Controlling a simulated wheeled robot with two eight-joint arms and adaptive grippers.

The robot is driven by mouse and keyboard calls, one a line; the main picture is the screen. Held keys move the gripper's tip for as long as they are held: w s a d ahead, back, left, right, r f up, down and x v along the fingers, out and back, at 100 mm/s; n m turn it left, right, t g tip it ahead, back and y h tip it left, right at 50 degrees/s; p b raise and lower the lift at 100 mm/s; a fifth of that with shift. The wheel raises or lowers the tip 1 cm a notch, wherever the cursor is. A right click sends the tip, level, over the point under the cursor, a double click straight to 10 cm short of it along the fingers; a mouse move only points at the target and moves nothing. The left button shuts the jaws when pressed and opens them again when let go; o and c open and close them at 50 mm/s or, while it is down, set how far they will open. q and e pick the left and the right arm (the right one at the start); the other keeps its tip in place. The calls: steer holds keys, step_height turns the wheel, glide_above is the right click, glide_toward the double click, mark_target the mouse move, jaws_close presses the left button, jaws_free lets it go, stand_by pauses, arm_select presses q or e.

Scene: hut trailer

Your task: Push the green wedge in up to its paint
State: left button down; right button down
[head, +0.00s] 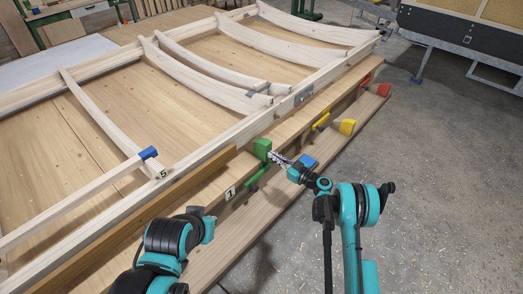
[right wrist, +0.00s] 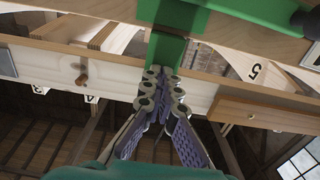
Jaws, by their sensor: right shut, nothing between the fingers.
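The green wedge (head: 262,148) stands out from the side of the timber frame in the head view, its thick end outward. Green also fills the top middle of the right wrist view (right wrist: 165,50), just beyond my right fingertips. My right gripper (head: 273,156) is shut and empty, with its tips at the green wedge. In the right wrist view its closed fingertips (right wrist: 162,72) overlap the lower edge of the green; whether they touch it I cannot tell.
A slim green piece (head: 257,179) lies just below the wedge, near my right gripper. A yellow wedge (head: 347,127) and a red wedge (head: 384,90) stick out farther along the same side. A lower plank (head: 240,235) runs beneath. The concrete floor at right is open.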

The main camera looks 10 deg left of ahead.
steer(key=shift+x, duration=0.8)
steer(key=shift+d, duration=0.1)
steer(key=s+d+r+p, duration=0.2)
steer(key=s+d+r, duration=0.1)
steer(key=r, duration=0.2)
steer(key=shift+d, duration=0.4)
stand_by(0.4)
steer(key=shift+w+r, duration=0.1)
